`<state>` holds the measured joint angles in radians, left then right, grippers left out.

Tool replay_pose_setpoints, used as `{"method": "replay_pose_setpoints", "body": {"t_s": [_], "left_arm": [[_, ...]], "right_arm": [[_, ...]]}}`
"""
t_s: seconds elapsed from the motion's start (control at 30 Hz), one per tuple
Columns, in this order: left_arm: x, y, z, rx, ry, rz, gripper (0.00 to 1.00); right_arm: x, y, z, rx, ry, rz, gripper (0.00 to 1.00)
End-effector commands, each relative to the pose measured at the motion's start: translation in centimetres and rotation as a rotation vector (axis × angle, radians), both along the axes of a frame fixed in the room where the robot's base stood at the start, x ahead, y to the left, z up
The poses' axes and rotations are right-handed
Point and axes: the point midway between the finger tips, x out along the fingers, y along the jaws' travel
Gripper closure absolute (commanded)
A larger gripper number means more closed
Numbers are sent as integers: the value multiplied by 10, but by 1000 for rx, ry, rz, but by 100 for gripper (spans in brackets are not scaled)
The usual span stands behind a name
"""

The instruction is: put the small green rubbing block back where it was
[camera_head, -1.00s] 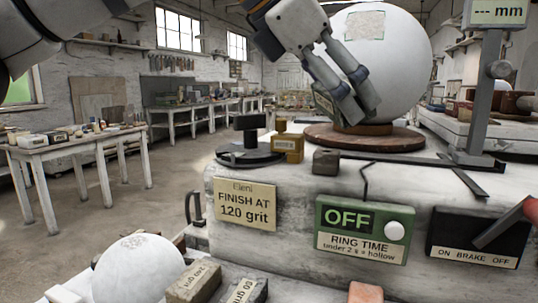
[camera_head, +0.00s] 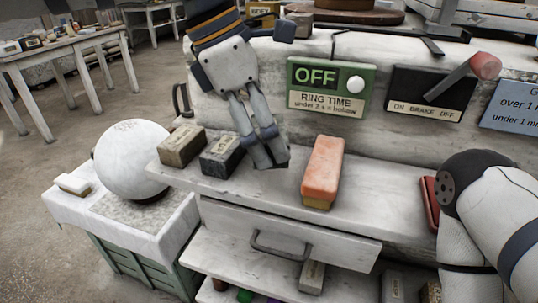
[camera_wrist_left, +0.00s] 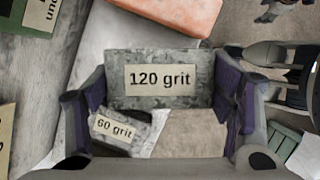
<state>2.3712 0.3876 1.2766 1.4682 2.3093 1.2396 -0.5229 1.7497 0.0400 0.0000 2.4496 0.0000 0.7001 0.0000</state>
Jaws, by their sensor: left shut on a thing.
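My left gripper (camera_head: 268,158) is shut on a mottled grey block labelled "120 grit" (camera_wrist_left: 160,98), seen between its fingers in the left wrist view. Any green tint on it is faint there. In the head view the fingers mostly hide this block. The gripper points down over the shelf (camera_head: 277,190), between the dark 60 grit block (camera_head: 223,155) and the orange block (camera_head: 323,172). I cannot tell whether the held block touches the shelf. A brownish block (camera_head: 181,146) lies left of the 60 grit block. My right gripper is not in view.
A white sphere (camera_head: 130,160) rests on a stand at the left. A drawer (camera_head: 290,245) with a dark handle is under the shelf. The green OFF panel (camera_head: 330,88) and brake lever (camera_head: 470,72) are behind.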

Motion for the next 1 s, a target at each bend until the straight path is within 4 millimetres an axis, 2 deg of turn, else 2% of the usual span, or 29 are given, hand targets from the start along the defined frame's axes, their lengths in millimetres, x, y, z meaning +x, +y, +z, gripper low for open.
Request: {"method": "replay_pose_setpoints", "body": {"t_s": [0.03, 0.1, 0.33, 0.5, 0.8, 0.83, 0.9, 1.0], "left_arm": [[9, -2, -11, -2, 2, 2, 56], [16, -3, -19, -3, -2, 2, 56], [33, -6, -39, -3, -5, 2, 56], [31, -6, -63, -3, -10, 2, 56], [31, -5, -66, -3, -10, 3, 56], [31, -5, -67, -2, -10, 3, 21], [31, -5, -66, -2, -10, 3, 5], [31, -5, -66, -2, -9, 3, 5]], "right_arm": [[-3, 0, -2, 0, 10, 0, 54], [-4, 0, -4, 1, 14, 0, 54], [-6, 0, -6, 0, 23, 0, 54], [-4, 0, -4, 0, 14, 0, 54], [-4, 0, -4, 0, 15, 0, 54], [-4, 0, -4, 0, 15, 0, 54], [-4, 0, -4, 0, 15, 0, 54], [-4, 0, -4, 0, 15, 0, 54]]}}
